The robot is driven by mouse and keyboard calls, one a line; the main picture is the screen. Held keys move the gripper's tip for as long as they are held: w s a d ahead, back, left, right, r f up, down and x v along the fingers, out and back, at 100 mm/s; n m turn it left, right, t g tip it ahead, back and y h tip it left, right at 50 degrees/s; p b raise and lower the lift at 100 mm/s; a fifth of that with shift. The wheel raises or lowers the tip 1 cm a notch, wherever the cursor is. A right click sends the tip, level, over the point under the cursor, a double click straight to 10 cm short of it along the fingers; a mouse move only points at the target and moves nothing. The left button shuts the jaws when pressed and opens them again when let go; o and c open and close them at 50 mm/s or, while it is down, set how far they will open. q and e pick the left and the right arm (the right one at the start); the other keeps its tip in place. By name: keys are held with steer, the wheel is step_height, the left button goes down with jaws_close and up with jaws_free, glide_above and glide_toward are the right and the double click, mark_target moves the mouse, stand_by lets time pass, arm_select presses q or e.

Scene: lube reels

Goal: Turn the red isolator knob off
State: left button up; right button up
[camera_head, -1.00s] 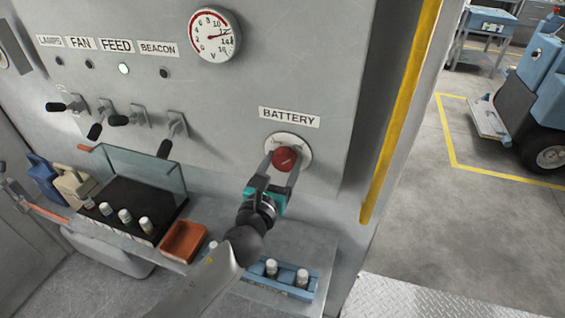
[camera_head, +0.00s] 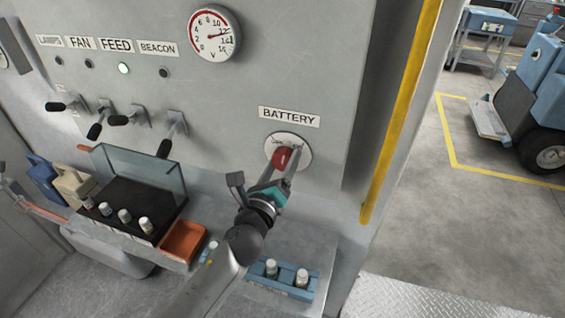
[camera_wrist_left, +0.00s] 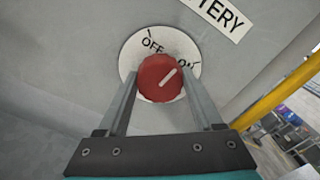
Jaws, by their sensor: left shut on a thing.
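The red isolator knob (camera_head: 281,156) sits on a round white plate (camera_head: 301,141) under the BATTERY label (camera_head: 289,117) on the grey panel. My left gripper (camera_head: 284,160) is shut on the knob, its arm coming up from below. In the left wrist view the knob (camera_wrist_left: 160,80) lies between the two fingers of the gripper (camera_wrist_left: 158,74). The white line on its face points up and right, between the OFF and ON marks, seemingly nearer ON. The fingers hide part of the plate's rim. My right gripper is in neither view.
Several black-handled levers (camera_head: 122,120) and a round gauge (camera_head: 215,33) are on the panel at left. The lamp under FEED (camera_head: 124,69) is lit. Below are a clear-walled tray (camera_head: 145,170), an orange bin (camera_head: 183,242) and a blue holder (camera_head: 285,287). A yellow edge (camera_head: 405,100) bounds the panel at right.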

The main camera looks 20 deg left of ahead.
arm_select(q)
steer(key=n, duration=0.5)
steer(key=shift+n, duration=0.3)
steer(key=n, duration=0.5)
steer(key=shift+p, duration=0.3)
steer(key=o, duration=1.4)
steer(key=shift+c, duration=0.2)
steer(key=s+b, duration=0.2)
steer(key=s, duration=1.3)
steer(key=shift+s+a, duration=0.15)
steer(key=shift+a, duration=0.05)
